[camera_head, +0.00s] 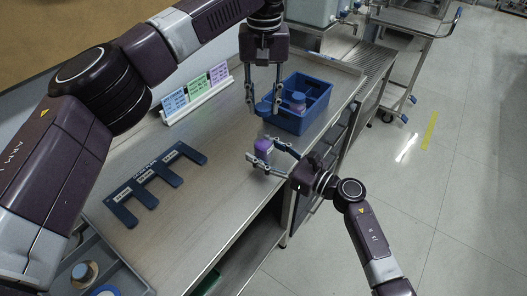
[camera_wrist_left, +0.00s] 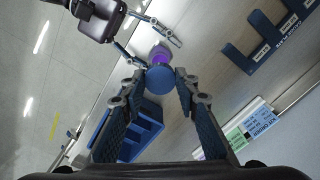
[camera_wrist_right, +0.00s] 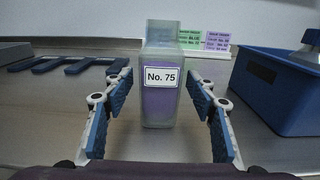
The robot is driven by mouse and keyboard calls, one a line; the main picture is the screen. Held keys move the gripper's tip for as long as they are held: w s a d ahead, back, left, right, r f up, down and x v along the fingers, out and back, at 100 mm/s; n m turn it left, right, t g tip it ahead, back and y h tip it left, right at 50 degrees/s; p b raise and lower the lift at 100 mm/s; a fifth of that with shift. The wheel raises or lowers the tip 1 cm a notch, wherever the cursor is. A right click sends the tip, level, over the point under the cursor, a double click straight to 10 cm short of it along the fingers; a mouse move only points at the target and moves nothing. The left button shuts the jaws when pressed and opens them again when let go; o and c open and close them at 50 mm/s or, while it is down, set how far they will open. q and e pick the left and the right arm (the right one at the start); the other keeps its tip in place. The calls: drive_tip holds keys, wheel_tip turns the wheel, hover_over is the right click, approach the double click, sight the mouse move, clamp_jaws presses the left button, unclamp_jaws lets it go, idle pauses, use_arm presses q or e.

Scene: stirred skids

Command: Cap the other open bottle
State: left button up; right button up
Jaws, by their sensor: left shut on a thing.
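A square translucent bottle (camera_wrist_right: 160,100) with purple contents and a "No. 75" label stands upright on the steel bench; it also shows in the head view (camera_head: 262,147). My right gripper (camera_wrist_right: 158,112) is open, its fingers on either side of the bottle with gaps showing. My left gripper (camera_head: 264,106) is shut on a round blue cap (camera_wrist_left: 160,78) and holds it above the bench. In the left wrist view the cap overlaps the purple bottle (camera_wrist_left: 161,54); a gap shows between them in the head view.
A dark blue slotted rack (camera_head: 150,187) lies to the left, before a stand of coloured cards (camera_head: 196,100). A grey tray (camera_head: 120,272) is at the lower left. The bench front is bare.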

clamp_jaws()
use_arm(q)
hover_over(264, 133)
drive_tip(key=shift+f, duration=2.5)
drive_tip(key=shift+f, duration=0.9)
drive_tip(key=shift+f, duration=0.55)
